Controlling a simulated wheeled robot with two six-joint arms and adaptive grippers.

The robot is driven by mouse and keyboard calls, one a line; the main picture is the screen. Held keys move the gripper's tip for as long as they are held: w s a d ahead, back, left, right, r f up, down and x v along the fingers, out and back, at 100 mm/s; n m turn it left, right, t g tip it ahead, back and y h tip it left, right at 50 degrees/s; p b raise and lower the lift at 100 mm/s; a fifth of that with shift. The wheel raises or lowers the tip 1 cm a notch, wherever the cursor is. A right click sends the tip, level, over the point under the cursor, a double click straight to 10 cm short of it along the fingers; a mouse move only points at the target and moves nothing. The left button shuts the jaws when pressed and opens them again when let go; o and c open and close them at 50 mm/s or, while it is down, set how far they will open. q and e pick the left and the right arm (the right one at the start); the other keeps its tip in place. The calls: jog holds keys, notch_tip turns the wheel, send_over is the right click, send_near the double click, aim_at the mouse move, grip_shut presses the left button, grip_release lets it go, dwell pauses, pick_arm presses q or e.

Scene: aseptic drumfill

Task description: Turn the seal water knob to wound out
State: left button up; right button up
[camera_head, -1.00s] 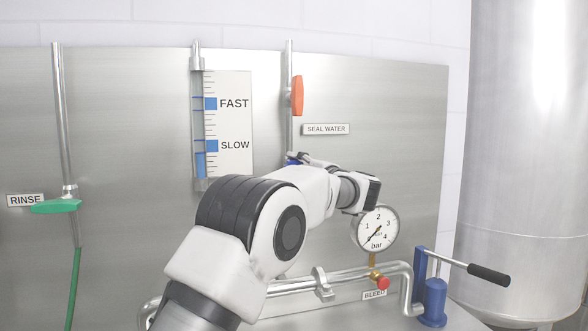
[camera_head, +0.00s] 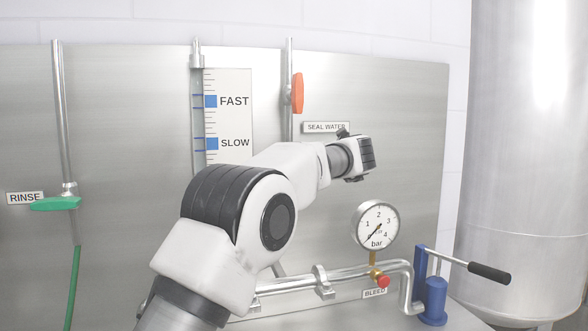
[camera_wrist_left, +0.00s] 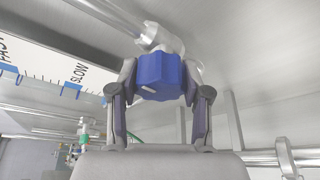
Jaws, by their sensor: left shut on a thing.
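The blue seal water knob (camera_wrist_left: 160,75) sits on a metal valve body at the end of a pipe in the left wrist view. My left gripper (camera_wrist_left: 159,92) has a finger on each side of it and is shut on it. In the head view my left arm and wrist hide the knob and the fingers. The SEAL WATER label (camera_head: 326,127) is just above my wrist. An orange lever (camera_head: 298,93) stands upright along the vertical pipe (camera_head: 289,60) above. My right gripper is not in view.
The FAST/SLOW scale (camera_head: 233,125) is left of the pipe, its lower part covered by my arm. The pressure gauge (camera_head: 376,224), red bleed knob (camera_head: 383,282) and blue hand pump (camera_head: 434,300) are lower right. A green rinse lever (camera_head: 56,204) is far left.

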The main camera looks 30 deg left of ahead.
pick_arm(q)
jog(key=shift+r+n+t, duration=0.1)
jog(key=shift+n+t, duration=0.2)
jog(key=shift+n, duration=0.2)
jog(key=shift+h, duration=0.3)
jog(key=o, duration=1.2)
jog(key=shift+c, duration=0.2)
jog(key=v, duration=1.1)
jog(key=shift+d, duration=0.4)
jog(key=shift+s, duration=0.1)
